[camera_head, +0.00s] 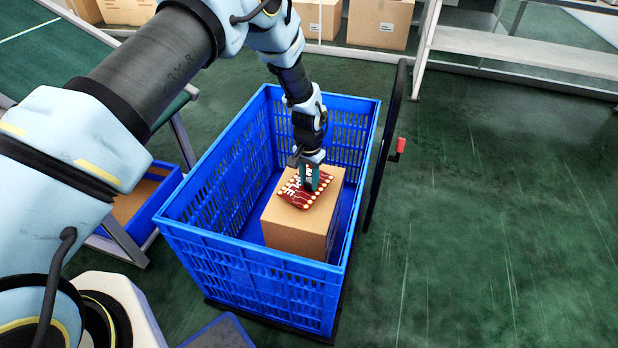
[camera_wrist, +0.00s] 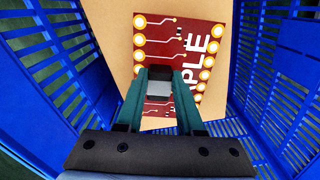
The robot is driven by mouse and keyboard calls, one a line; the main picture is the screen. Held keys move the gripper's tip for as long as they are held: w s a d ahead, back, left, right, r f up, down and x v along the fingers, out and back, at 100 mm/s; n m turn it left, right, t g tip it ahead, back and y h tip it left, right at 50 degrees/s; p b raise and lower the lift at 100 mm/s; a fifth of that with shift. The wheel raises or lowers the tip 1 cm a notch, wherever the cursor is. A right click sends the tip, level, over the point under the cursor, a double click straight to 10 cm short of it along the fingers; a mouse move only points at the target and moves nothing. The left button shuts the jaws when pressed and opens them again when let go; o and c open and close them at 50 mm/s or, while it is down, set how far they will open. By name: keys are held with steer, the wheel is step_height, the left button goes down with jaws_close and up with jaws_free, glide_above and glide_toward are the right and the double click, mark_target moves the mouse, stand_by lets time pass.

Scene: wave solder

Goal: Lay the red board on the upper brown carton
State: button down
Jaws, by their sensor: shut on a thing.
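The red board (camera_head: 302,192), with gold pads and white lettering, is at the top face of the brown carton (camera_head: 296,230). The carton stands inside the blue crate (camera_head: 250,270). My gripper (camera_head: 311,186) points down over the board and is shut on a part of it. In the wrist view the fingers (camera_wrist: 160,82) meet at the middle of the board (camera_wrist: 160,50), with the carton top (camera_wrist: 115,20) beneath it. I cannot tell whether the board touches the carton or hangs just above it. The fingers hide part of the board.
The crate's slatted walls rise around the carton on all sides. A black upright handle (camera_head: 385,145) with a red grip stands at the crate's right. Other cartons (camera_head: 380,22) and a metal shelf (camera_head: 520,48) are at the back. The green floor at right is clear.

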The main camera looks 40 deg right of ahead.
mark_target(309, 183)
steer(key=shift+f+b, duration=0.35)
steer(key=shift+f, duration=0.45)
steer(key=shift+f+b, duration=0.3)
steer(key=shift+f, duration=0.2)
steer(key=shift+c, duration=2.3)
jaws_free()
step_height(309, 183, up, 11)
steer(key=shift+f, duration=0.1)
